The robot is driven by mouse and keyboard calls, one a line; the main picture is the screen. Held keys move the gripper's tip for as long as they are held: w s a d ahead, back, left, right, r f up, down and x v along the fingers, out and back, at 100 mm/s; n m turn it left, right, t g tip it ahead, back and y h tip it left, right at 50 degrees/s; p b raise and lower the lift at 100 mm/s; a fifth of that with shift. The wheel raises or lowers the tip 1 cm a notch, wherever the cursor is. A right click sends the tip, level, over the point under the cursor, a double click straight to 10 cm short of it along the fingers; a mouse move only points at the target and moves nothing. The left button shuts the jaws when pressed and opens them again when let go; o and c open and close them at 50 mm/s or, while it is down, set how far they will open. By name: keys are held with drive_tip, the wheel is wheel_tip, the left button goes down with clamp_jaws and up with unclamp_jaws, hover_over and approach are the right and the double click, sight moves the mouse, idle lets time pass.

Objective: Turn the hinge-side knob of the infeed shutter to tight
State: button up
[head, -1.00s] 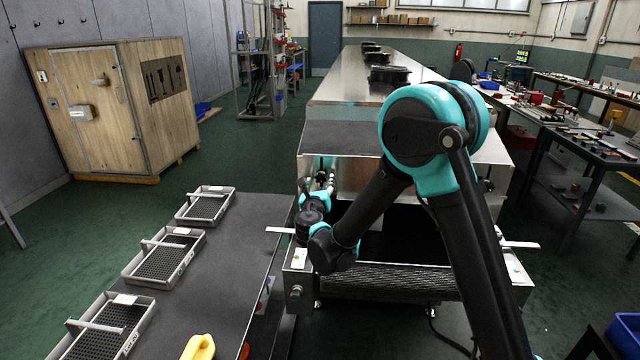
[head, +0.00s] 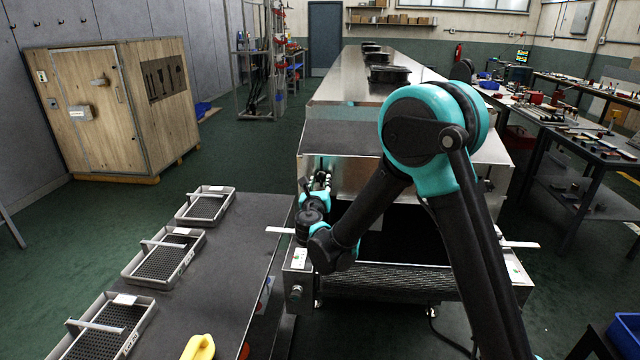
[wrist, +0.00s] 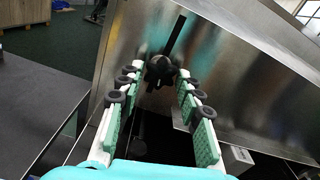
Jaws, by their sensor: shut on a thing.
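The black knob (wrist: 160,69) sits on a bare metal face of the dryer's infeed end in the wrist view. A dark straight bar (wrist: 175,36) runs up and slightly right from it. My gripper (wrist: 161,76) has its two padded fingers on either side of the knob and is shut on it. In the head view my gripper (head: 319,184) is at the left part of the infeed front (head: 345,170), small and partly hidden by my wrist. The knob cannot be made out there. No tight mark is readable.
A conveyor belt (head: 400,282) lies below the infeed opening. A dark table (head: 225,270) with several mesh trays stands to the left, with a yellow object (head: 199,347) at its near edge. A workbench (head: 590,145) with tools stands to the right.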

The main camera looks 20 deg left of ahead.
drive_tip(key=m, duration=0.4)
drive_tip(key=shift+m, duration=0.3)
drive_tip(key=m, duration=0.5)
drive_tip(key=shift+a, duration=0.1)
drive_tip(key=m, duration=0.5)
drive_tip(key=shift+m, duration=0.4)
drive_tip(key=shift+s+m, duration=0.1)
drive_tip(key=shift+m, duration=2.2)
drive_tip(key=o, duration=1.1)
drive_tip(key=shift+r, duration=0.1)
drive_tip(key=shift+o, duration=0.2)
